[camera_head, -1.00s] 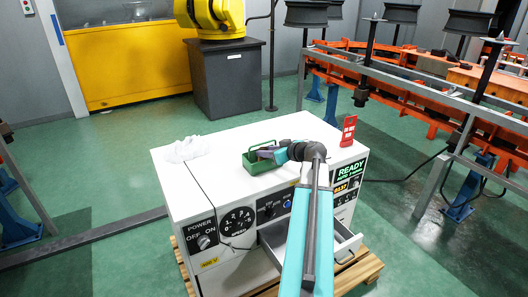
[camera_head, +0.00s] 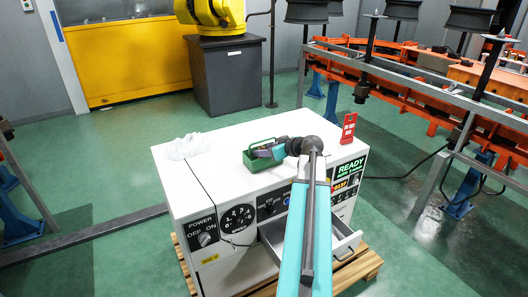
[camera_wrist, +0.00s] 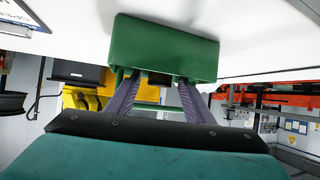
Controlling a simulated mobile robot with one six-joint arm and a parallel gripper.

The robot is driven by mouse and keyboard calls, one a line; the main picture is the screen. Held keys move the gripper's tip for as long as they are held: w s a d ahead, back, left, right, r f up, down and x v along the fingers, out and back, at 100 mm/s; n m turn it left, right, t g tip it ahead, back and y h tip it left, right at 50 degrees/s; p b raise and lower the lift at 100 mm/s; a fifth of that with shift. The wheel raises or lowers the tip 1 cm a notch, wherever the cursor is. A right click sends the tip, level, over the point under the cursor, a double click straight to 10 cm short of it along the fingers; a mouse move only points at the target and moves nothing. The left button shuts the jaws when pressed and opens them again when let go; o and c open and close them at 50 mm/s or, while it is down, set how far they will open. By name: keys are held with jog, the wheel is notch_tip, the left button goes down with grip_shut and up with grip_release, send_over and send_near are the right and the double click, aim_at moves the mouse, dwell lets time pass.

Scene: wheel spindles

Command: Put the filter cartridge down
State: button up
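A green carrier box (camera_head: 262,163) with a handle stands on the white cabinet top. In the wrist view the green box (camera_wrist: 165,48) is close ahead, with its handle bar below it in the picture. My gripper (camera_head: 262,152) is at this box in the head view. In the wrist view the two purple fingers of my gripper (camera_wrist: 160,82) stand apart and reach behind the near box wall, which hides their tips. I cannot make out the filter cartridge in either view; whether the fingers touch anything is hidden.
The white cabinet (camera_head: 225,145) bears a crumpled white cloth (camera_head: 187,146) at the left and a red sign (camera_head: 348,129) at the right. An orange conveyor with a grey rail (camera_head: 400,90) runs at the right.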

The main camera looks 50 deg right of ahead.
jog(key=shift+r, duration=0.1)
dwell(0.3)
jog(key=v, duration=1.2)
dwell(0.5)
jog(key=shift+s, duration=0.2)
